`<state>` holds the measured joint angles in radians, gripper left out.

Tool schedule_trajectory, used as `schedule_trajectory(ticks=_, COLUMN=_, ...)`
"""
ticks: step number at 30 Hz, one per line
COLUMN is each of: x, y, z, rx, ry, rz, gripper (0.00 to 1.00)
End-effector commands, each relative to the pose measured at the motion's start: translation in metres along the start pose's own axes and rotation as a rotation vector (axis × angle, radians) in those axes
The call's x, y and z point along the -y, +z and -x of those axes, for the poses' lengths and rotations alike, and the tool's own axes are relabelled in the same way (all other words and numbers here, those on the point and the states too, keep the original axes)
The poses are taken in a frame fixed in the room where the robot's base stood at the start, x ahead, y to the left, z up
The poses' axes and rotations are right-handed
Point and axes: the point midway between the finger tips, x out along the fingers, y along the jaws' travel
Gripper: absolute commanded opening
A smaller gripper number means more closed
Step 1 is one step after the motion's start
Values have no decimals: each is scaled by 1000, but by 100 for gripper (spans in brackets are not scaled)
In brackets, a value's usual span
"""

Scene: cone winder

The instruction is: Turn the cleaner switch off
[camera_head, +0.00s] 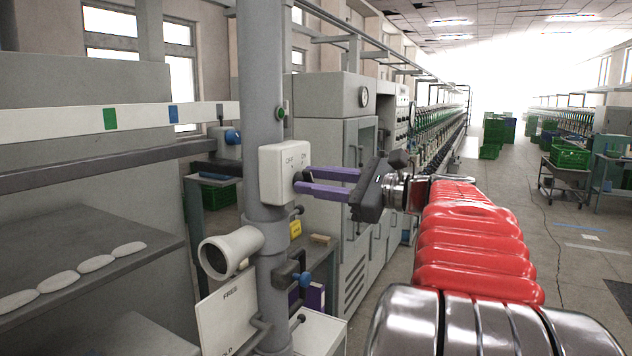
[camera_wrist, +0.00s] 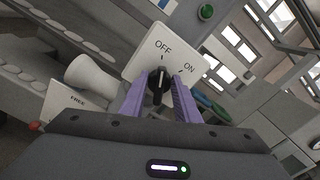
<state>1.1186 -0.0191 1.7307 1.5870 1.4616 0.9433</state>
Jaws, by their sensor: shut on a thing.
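The cleaner switch is a white box (camera_head: 284,172) on a grey vertical pipe, marked OFF and ON. In the wrist view, the box (camera_wrist: 148,57) shows OFF at the top and ON to its right. Its black knob (camera_wrist: 160,84) has a pale line that points up, toward the OFF side. My gripper (camera_head: 299,179) reaches the box from the right, with purple fingers on either side of the knob. In the wrist view my gripper (camera_wrist: 160,92) is shut on the knob, one finger at its left and one at its right.
A pale funnel-shaped part (camera_head: 230,251) and a white FREE plate (camera_head: 228,318) sit below the switch. A small green button (camera_head: 281,113) is on the pipe above. Grey shelves stand at left; a tall grey cabinet (camera_head: 334,150) stands behind.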

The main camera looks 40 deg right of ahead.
Motion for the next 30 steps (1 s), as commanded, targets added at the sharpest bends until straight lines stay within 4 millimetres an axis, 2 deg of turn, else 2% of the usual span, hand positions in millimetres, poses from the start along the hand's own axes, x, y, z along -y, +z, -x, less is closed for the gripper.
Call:
schedule_trajectory(ticks=17, x=-2, y=-2, z=0, rx=-3, ry=3, rz=51, gripper=6)
schedule_trajectory(ticks=18, x=-2, y=-2, z=0, rx=-3, ry=3, rz=51, gripper=29)
schedule_trajectory(ticks=25, x=-1, y=-1, z=0, rx=-1, ry=2, rz=52, gripper=46)
schedule_trajectory(ticks=30, x=-1, y=-1, z=0, rx=-1, ry=2, rz=52, gripper=47)
